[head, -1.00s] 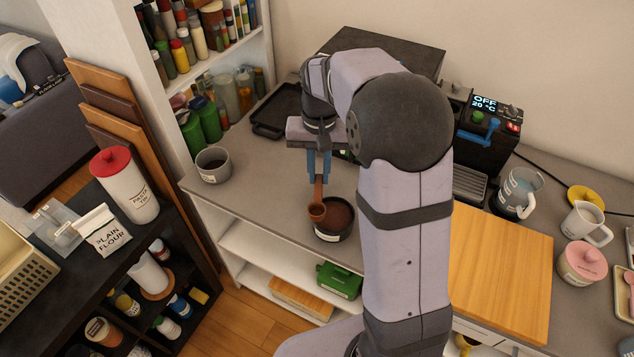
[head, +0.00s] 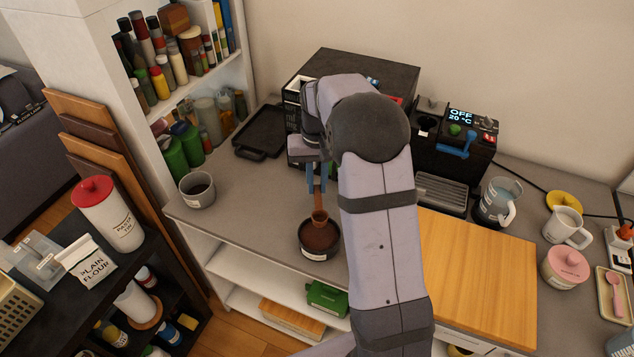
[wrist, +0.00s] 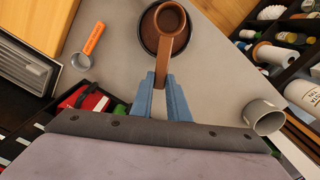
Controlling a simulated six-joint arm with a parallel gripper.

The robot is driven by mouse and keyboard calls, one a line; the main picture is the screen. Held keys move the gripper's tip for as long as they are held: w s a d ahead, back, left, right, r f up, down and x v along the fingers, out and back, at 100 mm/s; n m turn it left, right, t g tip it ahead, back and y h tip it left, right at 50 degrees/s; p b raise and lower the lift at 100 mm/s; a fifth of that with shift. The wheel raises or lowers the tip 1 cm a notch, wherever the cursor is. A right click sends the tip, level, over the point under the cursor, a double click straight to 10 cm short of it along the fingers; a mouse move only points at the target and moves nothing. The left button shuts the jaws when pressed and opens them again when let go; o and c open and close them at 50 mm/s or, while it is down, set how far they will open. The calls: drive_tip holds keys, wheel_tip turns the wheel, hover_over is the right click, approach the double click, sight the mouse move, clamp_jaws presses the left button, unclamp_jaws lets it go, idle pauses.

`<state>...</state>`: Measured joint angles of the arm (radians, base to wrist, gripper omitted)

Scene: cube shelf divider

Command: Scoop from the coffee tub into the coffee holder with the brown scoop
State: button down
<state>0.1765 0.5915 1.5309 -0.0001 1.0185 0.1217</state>
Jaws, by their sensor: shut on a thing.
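My gripper (head: 317,180) is shut on the handle of the brown scoop (head: 320,216); in the wrist view the blue fingers (wrist: 163,95) pinch the handle end. The scoop's round bowl (wrist: 170,18) is over the black round tub (head: 321,256) of brown coffee, toward its far side in the head view. I cannot tell if the bowl touches the coffee, and its fill is unclear. A grey cup (head: 197,191) with a dark inside stands left on the counter, apart from the gripper; it may be the coffee holder. It also shows in the wrist view (wrist: 264,116).
A small metal cup with an orange handle (wrist: 92,38) lies on the counter. A black tray (head: 262,132), the dark coffee machine (head: 453,155) and a wooden board (head: 477,275) surround the work area. Counter between cup and tub is clear.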

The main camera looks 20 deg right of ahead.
sight(318, 207)
wheel_tip(318, 207, down, 3)
drive_tip(key=shift+r+b, duration=0.2)
drive_tip(key=shift+b, duration=1.3)
drive_tip(key=t+b, duration=0.1)
drive_tip(key=b, duration=0.1)
drive_tip(key=s+t+b, duration=0.1)
drive_tip(key=b, duration=0.2)
drive_tip(key=shift+a+r+t+h, duration=0.15)
drive_tip(key=shift+r+t+h, duration=0.15)
drive_tip(key=shift+h, duration=0.1)
drive_tip(key=t+b, duration=0.1)
drive_tip(key=b, duration=0.1)
drive_tip(key=shift+s+r+b, duration=0.25)
drive_tip(key=shift+r+b, duration=0.05)
drive_tip(key=shift+r, duration=0.1)
drive_tip(key=shift+f+b, duration=2.55)
drive_tip(key=shift+f, duration=0.95)
drive_tip(key=shift+r, duration=0.1)
